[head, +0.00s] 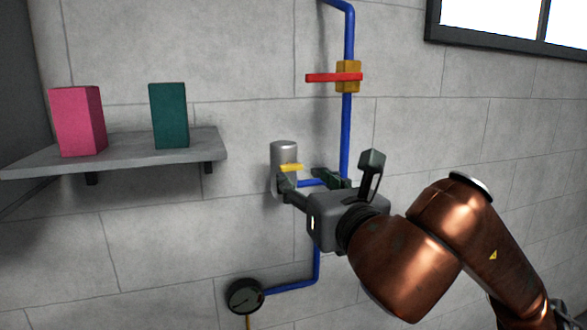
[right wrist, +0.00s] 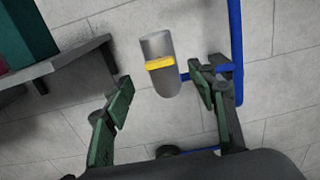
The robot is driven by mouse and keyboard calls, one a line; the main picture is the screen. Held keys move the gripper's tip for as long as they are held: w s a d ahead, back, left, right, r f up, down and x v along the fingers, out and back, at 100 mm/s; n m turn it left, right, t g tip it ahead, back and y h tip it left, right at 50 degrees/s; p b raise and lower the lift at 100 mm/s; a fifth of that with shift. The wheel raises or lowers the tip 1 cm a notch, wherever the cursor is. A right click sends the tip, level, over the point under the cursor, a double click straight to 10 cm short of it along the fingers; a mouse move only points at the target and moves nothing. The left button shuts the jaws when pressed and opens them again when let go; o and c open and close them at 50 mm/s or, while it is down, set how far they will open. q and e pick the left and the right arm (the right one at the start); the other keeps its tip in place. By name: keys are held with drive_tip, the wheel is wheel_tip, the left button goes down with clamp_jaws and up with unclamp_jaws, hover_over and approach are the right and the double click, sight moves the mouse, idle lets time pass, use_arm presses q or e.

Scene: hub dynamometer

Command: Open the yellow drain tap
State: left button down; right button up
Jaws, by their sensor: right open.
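The yellow drain tap (head: 291,167) is a small bar handle on the front of a grey metal cylinder (head: 284,149) fixed to the wall beside the blue pipe. In the right wrist view the yellow tap (right wrist: 160,63) lies across the cylinder (right wrist: 158,46), beyond the fingertips. My right gripper (head: 308,182) is open and empty, close in front of the cylinder. In the right wrist view its green-padded fingers (right wrist: 161,93) stand wide apart, with the tap between their lines. In the head view a fingertip overlaps the cylinder's lower part; contact cannot be told. My left gripper is not in view.
A blue pipe (head: 346,130) runs down the wall, with a red lever (head: 330,77) on a brass valve body above. A round gauge (head: 245,296) sits below. A grey shelf (head: 205,146) at left holds a pink box (head: 78,121) and a green box (head: 169,116).

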sight(293, 169)
drive_tip(key=p+x, duration=0.2)
drive_tip(key=x, duration=0.3)
drive_tip(key=shift+w+a, duration=0.15)
drive_tip(key=shift+w, duration=0.05)
drive_tip(key=shift+x, duration=0.8)
drive_tip(key=shift+f, duration=0.15)
drive_tip(key=shift+c, duration=0.2)
drive_tip(key=c, duration=1.1)
